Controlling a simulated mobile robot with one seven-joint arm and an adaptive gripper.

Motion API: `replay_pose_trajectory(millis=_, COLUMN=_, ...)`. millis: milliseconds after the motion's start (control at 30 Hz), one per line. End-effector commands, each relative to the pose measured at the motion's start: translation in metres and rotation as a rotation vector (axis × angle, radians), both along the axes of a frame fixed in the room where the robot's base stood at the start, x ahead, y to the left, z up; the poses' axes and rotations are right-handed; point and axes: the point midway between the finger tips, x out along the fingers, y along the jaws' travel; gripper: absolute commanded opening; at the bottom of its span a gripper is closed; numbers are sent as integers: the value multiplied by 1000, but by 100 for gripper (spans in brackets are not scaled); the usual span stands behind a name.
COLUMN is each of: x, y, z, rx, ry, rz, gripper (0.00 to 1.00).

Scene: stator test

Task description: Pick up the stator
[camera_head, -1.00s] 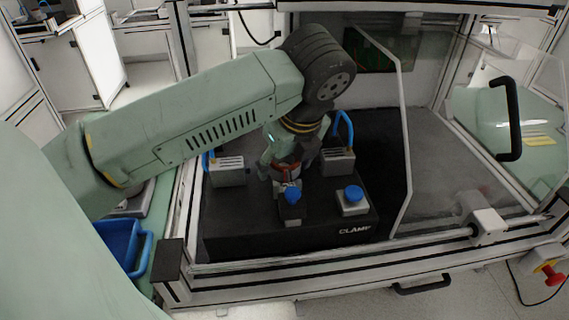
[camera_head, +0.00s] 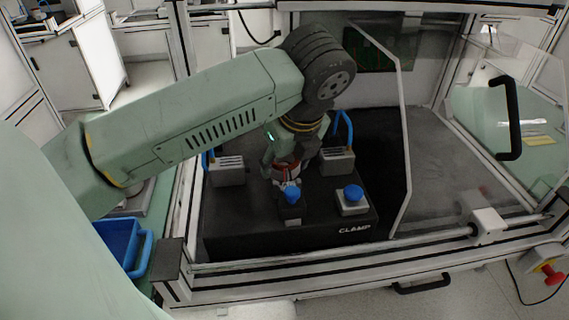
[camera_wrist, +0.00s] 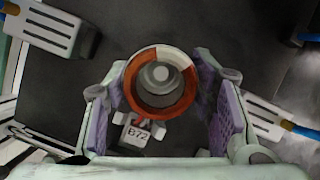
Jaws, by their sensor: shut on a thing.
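The stator is a short copper-red ring with a white section and a grey core, seen from above in the wrist view (camera_wrist: 135,88). A small grey connector block marked "B72" (camera_wrist: 140,134) sits at its near side. My gripper (camera_wrist: 162,100) has one purple-padded finger on each side of the ring and is shut on it. In the head view, my gripper (camera_head: 288,168) points down over the black clamp fixture (camera_head: 270,242), with the red ring (camera_head: 288,173) partly hidden between the fingers. I cannot tell whether the stator is clear of the fixture.
Two grey slotted blocks (camera_head: 228,172) (camera_head: 337,161) with blue hoses flank my gripper. Two blue-topped knobs (camera_head: 292,195) (camera_head: 353,194) stand in front. A clear door panel (camera_head: 402,130) stands at the right. A blue bin (camera_head: 118,242) is at the lower left.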

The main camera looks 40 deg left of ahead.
Motion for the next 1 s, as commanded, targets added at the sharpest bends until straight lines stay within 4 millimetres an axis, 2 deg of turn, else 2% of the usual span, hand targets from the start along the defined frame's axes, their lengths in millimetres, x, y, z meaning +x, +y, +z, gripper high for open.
replay_pose_trajectory(millis=167, x=0, y=0, z=9, rx=2, ry=-1, rz=1, gripper=3)
replay_pose_trajectory(millis=500, x=0, y=1, z=75, rx=3, ry=-1, rz=1, gripper=3)
replay_pose_trajectory(millis=633, x=0, y=0, z=92, rx=1, ry=-1, rz=1, gripper=3)
replay_pose_trajectory(millis=800, x=1, y=0, z=97, rx=-3, ry=2, rz=-1, gripper=3)
replay_pose_trajectory(millis=1000, x=1, y=1, z=83, rx=-19, ry=16, rz=-1, gripper=3)
